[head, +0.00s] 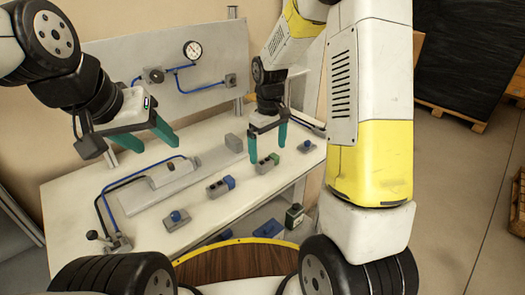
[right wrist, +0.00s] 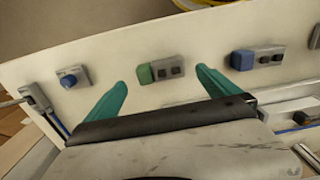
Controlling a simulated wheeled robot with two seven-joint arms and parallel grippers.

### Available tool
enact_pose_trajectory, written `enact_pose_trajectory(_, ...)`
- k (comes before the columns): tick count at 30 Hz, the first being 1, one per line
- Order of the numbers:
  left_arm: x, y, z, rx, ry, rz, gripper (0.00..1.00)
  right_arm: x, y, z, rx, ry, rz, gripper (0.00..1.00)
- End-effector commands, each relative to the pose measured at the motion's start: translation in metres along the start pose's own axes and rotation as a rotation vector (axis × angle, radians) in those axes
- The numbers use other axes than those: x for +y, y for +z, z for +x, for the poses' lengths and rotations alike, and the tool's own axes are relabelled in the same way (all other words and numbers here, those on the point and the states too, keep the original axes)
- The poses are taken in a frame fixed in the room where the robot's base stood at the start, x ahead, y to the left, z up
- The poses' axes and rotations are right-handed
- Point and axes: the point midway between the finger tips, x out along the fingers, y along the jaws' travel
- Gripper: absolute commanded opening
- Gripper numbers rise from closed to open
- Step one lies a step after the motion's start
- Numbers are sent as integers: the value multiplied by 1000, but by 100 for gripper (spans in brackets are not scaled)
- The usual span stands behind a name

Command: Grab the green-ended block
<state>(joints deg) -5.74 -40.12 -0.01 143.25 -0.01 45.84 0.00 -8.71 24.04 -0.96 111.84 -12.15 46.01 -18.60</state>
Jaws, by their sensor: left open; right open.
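The green-ended block (head: 264,166) is a small grey block with dark round marks on top and a green end. It lies on the white bench, and it also shows in the right wrist view (right wrist: 170,70) with its green end to the left. My right gripper (head: 267,153) is open and points down just over the block. In the right wrist view the block appears between the two teal fingertips (right wrist: 161,77), with a gap on each side; the exact height above it is unclear. My left gripper (head: 158,147) is open and empty above the back left of the bench.
A similar blue-ended block (head: 217,188) lies to the left of the green-ended one. Small units with blue knobs (head: 177,217) stand on the bench (head: 75,195). A grey plate with fittings (head: 172,172) lies behind. A panel with a gauge (head: 193,50) stands at the back.

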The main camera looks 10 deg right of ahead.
Motion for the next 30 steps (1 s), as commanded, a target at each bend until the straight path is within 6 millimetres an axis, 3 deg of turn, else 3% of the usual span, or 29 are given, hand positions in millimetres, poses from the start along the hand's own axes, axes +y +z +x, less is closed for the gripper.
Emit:
enact_pose_trajectory(6, 0, 0, 0, 0, 0, 0, 56, -1, 0, 31, -3, -1, 0, 100)
enact_pose_trajectory(15, 0, 0, 0, 0, 0, 0, 56, 0, 0, 35, 0, 0, 1, 98)
enact_pose_trajectory(26, 0, 0, 0, 0, 0, 0, 56, 0, 0, 34, 0, 0, 1, 27)
enact_pose_trajectory(30, 0, 0, 0, 0, 0, 0, 56, 0, 0, 34, 1, 0, 1, 27)
